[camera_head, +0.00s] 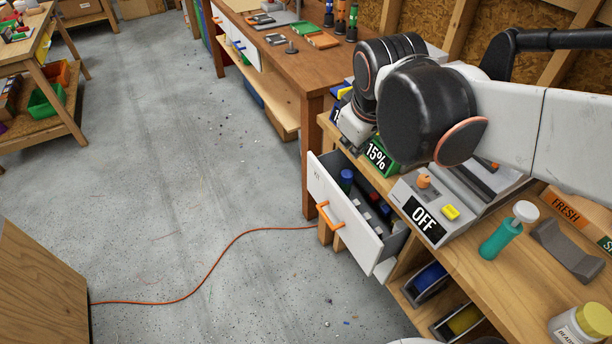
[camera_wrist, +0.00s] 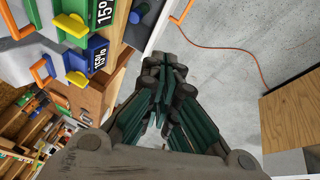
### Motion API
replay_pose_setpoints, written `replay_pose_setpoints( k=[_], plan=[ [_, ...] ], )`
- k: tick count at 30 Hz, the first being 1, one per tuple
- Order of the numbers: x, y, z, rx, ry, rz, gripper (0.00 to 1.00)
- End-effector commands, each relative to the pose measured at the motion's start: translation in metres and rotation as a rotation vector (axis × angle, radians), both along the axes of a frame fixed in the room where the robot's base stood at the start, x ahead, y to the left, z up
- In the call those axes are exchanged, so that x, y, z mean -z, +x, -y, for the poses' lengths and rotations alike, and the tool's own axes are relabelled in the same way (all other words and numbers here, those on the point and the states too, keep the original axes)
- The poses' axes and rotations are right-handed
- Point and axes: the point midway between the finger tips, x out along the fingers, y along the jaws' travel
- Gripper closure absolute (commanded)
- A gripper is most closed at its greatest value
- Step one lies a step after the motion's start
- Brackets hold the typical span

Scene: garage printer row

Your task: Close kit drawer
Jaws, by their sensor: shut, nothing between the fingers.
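The kit drawer stands pulled out from the bench, its white front (camera_head: 345,215) facing the open floor at left. Its orange handle (camera_head: 328,214) is on that front. Blue and red items and several small grey ones lie inside. In the wrist view the white drawer front (camera_wrist: 157,28) and the orange handle (camera_wrist: 182,12) show at the top, beyond my fingertips. My gripper (camera_wrist: 167,72) is shut and empty, with no visible contact with the drawer. In the head view my arm hides most of my gripper.
The bench (camera_head: 470,255) carries an OFF sign (camera_head: 424,219), a 15% sign (camera_head: 377,156) and a teal bottle (camera_head: 502,238). An orange cord (camera_head: 215,265) crosses the floor. The concrete floor left of the drawer is otherwise mostly clear. A wooden cabinet (camera_head: 40,285) stands at lower left.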

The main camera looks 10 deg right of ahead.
Motion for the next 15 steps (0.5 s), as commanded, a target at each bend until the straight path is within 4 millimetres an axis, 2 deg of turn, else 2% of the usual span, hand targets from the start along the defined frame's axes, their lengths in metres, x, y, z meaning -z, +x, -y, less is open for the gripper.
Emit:
replay_pose_setpoints(
  k=[1, 8, 15],
  plan=[
    [0.004, 0.013, -0.005, -0.045, -0.026, -0.018, 1.0],
    [0.029, 0.064, -0.024, -0.265, -0.156, -0.112, 1.0],
    [0.071, 0.113, -0.049, -0.498, -0.283, -0.211, 1.0]
  ],
)
